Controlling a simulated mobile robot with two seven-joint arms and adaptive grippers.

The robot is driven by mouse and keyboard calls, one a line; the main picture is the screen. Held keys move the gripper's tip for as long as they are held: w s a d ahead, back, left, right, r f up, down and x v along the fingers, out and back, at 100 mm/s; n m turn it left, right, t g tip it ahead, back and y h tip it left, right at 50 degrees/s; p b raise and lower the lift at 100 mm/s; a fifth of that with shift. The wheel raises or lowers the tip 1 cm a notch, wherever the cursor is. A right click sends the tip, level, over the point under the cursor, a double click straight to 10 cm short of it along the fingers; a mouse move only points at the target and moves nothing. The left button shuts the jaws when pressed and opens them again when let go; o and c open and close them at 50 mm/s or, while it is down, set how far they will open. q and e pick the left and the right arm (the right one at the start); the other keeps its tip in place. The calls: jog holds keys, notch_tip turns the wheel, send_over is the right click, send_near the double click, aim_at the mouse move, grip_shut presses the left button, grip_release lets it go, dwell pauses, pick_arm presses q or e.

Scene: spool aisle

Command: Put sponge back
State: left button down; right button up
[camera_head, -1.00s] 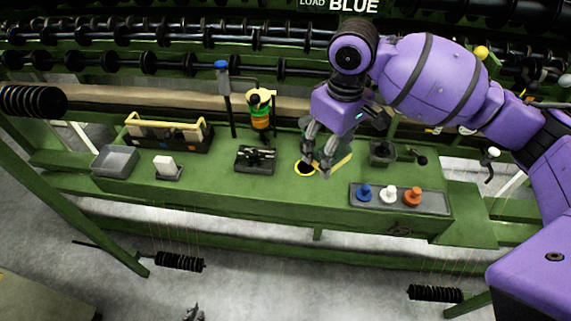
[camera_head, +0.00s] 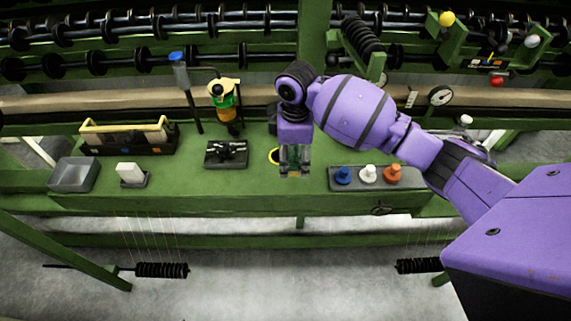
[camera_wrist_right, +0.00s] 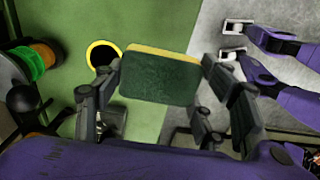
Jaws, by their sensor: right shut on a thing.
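The sponge is a block with a dark green face and a yellow edge. In the head view the sponge is largely hidden by the gripper. My left gripper is not in view.
On the green bench (camera_head: 240,193) stand a grey bin (camera_head: 73,175), a white block on a dark base (camera_head: 130,174), a black fixture (camera_head: 226,154) and a tray of blue, white and orange knobs (camera_head: 378,184). Spool racks line the back.

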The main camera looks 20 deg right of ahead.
jog(key=w+f, duration=0.2)
jog(key=f, duration=0.1)
jog(key=w+a+f, duration=0.1)
jog(key=f, duration=0.1)
jog(key=shift+w+b, duration=0.25)
jog(key=shift+b, duration=0.15)
jog(key=shift+w+f, duration=0.15)
jog(key=shift+f, duration=1.4)
jog(key=shift+f, duration=0.1)
jog(key=o, duration=1.2)
jog(key=shift+f, duration=0.1)
jog(key=shift+o, duration=0.2)
notch_tip(320, 180, up, 13)
jog(key=shift+f+p, duration=0.2)
jog(key=shift+p, duration=0.15)
